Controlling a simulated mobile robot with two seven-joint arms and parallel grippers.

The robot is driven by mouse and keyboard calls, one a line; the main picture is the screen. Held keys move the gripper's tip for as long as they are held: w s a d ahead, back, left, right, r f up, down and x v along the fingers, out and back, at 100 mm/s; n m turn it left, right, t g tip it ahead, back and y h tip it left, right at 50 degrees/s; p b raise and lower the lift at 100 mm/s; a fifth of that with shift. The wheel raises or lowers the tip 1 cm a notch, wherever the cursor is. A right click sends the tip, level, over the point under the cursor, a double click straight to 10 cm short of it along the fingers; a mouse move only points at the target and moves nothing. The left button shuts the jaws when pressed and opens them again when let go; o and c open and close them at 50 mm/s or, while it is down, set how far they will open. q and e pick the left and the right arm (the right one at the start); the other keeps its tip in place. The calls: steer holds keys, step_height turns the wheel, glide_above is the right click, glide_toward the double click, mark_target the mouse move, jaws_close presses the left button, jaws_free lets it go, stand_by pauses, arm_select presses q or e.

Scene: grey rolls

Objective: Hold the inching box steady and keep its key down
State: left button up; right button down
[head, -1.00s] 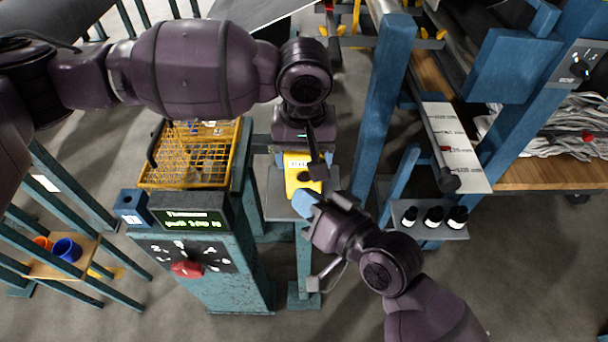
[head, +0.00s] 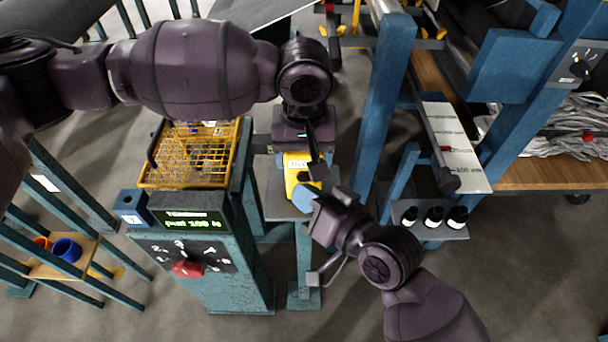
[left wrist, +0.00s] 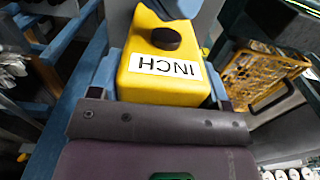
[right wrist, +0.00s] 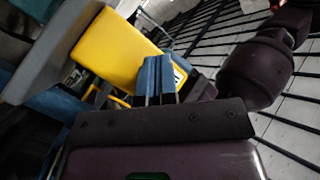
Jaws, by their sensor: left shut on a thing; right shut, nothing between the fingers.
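The inching box (head: 293,184) is yellow with a white INCH label. It sits at a small grey stand at the middle of the head view. My left gripper (head: 301,164) is shut on it from above; the box also fills the left wrist view (left wrist: 150,88) between the fingers. The dark round key (left wrist: 166,38) shows uncovered on the box in the left wrist view. My right gripper (head: 306,197) is shut and empty, with blue fingertips close beside the box. In the right wrist view its fingertips (right wrist: 157,78) overlap the box (right wrist: 112,50); contact cannot be told.
A console (head: 190,212) with a green display and red knob stands left, below a yellow wire basket (head: 192,165). A blue post (head: 385,105) rises right of the box. A shelf (head: 440,231) with dark bottles stands at the right.

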steer(key=shift+w, duration=0.5)
stand_by(2.0)
stand_by(3.9)
steer(key=shift+s, duration=0.95)
steer(key=shift+s, duration=2.5)
